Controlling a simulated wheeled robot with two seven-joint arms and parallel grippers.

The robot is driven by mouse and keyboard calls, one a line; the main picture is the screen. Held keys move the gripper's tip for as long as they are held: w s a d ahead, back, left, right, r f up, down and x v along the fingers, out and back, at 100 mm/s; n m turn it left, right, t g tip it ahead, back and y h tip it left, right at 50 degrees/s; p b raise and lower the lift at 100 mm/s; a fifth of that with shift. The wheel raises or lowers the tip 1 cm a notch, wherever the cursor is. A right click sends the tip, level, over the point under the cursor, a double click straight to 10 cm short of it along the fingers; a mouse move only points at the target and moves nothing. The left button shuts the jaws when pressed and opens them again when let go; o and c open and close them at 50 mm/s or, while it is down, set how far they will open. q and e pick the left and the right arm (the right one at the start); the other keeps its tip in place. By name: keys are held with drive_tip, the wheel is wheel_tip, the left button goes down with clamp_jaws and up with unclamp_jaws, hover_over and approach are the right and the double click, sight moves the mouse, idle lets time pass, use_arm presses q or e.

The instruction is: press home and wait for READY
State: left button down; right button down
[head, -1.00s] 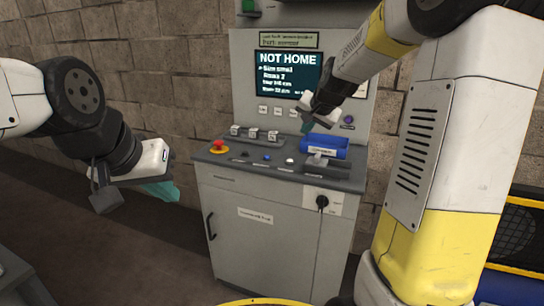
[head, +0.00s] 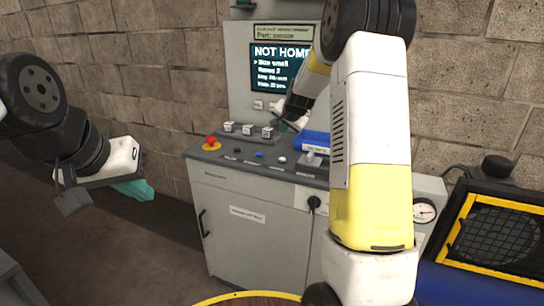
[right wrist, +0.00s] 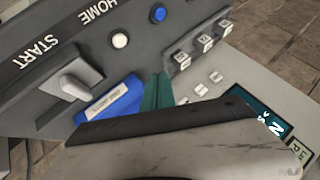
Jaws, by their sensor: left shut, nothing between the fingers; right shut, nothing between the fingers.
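The grey control console (head: 265,215) stands against the wall. Its screen (head: 276,66) reads NOT HOME. In the head view, a white button (head: 283,160) and a blue button (head: 259,155) are on its sloped panel. In the right wrist view the label HOME (right wrist: 97,12) is beside the white button (right wrist: 120,40), with the blue button (right wrist: 158,14) farther right. My right gripper (head: 283,125), shut and empty, is above the panel; its teal fingertips (right wrist: 157,90) appear apart from the white button. My left gripper (head: 136,190) is shut and empty, left of the console.
A red stop button (head: 211,142) is at the panel's left. Several white-topped switches (head: 247,129) stand behind the buttons. A yellow-framed dark mesh panel (head: 500,235) stands at the right.

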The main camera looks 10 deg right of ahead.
sight(283, 159)
drive_tip(key=shift+f, duration=4.35)
drive_tip(key=shift+f, duration=0.1)
drive_tip(key=shift+f, duration=0.3)
drive_tip(key=shift+f, duration=0.5)
drive_tip(key=shift+r, duration=0.9)
drive_tip(key=shift+r, duration=2.55)
